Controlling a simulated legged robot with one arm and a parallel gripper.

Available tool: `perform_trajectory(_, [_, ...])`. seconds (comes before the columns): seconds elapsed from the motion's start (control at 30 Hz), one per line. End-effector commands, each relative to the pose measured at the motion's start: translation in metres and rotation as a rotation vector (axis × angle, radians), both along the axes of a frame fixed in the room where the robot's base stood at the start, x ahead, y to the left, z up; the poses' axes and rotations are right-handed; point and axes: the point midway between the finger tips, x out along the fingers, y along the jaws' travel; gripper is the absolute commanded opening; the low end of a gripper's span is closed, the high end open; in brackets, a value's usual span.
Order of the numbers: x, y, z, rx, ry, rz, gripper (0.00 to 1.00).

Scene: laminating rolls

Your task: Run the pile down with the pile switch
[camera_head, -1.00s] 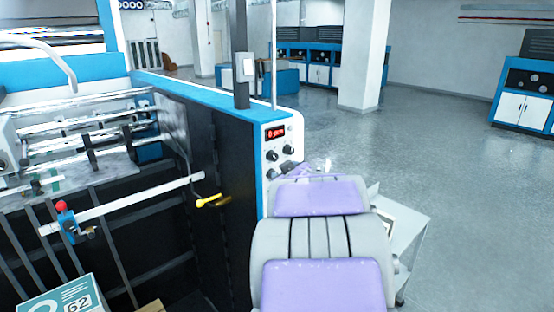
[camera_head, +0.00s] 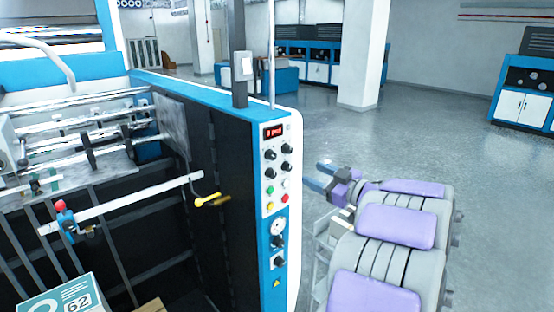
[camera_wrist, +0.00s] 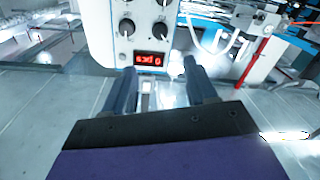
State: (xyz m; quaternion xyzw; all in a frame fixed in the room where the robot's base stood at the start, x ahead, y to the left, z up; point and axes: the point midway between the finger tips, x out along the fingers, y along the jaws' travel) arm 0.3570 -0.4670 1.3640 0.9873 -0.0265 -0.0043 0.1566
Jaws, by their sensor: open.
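The machine's control panel (camera_head: 276,180) is a narrow white and blue face with a red display (camera_head: 273,132), several black knobs (camera_head: 271,153), a green button (camera_head: 270,190), a red button (camera_head: 284,197) and a gauge. No label that I can read marks which control is the pile switch. My gripper (camera_head: 312,176) is to the right of the panel and apart from it, fingers toward it. In the wrist view my gripper (camera_wrist: 158,74) is open and empty. The display (camera_wrist: 150,59) and the black knobs (camera_wrist: 126,28) lie ahead of the fingers.
A teal box marked 62 (camera_head: 62,300) is at the lower left. A pale cart (camera_head: 321,240) stands behind my arm. Open floor (camera_head: 430,140) lies right.

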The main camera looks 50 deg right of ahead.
Motion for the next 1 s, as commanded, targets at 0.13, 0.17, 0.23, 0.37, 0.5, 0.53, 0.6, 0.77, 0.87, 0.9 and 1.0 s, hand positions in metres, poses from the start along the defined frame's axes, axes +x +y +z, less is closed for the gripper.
perform_trajectory(0.13, [0.029,0.000,-0.002,0.002,-0.001,0.007,0.57])
perform_trajectory(0.17, [0.035,-0.001,-0.003,0.002,-0.001,0.007,0.57])
perform_trajectory(0.23, [0.049,-0.002,-0.003,0.001,0.000,0.004,0.57])
perform_trajectory(0.37, [0.075,-0.003,-0.002,0.001,-0.001,0.007,0.57])
perform_trajectory(0.5, [0.102,-0.005,-0.003,0.001,0.000,0.003,0.57])
perform_trajectory(0.53, [0.108,-0.005,-0.002,0.001,-0.001,0.004,0.57])
perform_trajectory(0.6, [0.121,-0.006,-0.002,-0.002,-0.002,0.005,0.57])
perform_trajectory(0.77, [0.143,-0.009,-0.003,0.002,0.001,0.001,0.57])
perform_trajectory(0.87, [0.152,-0.009,-0.002,0.001,0.000,0.001,0.57])
perform_trajectory(0.9, [0.154,-0.009,-0.001,0.001,-0.001,0.001,0.57])
perform_trajectory(1.0, [0.158,-0.009,0.000,0.000,-0.001,0.000,0.57])
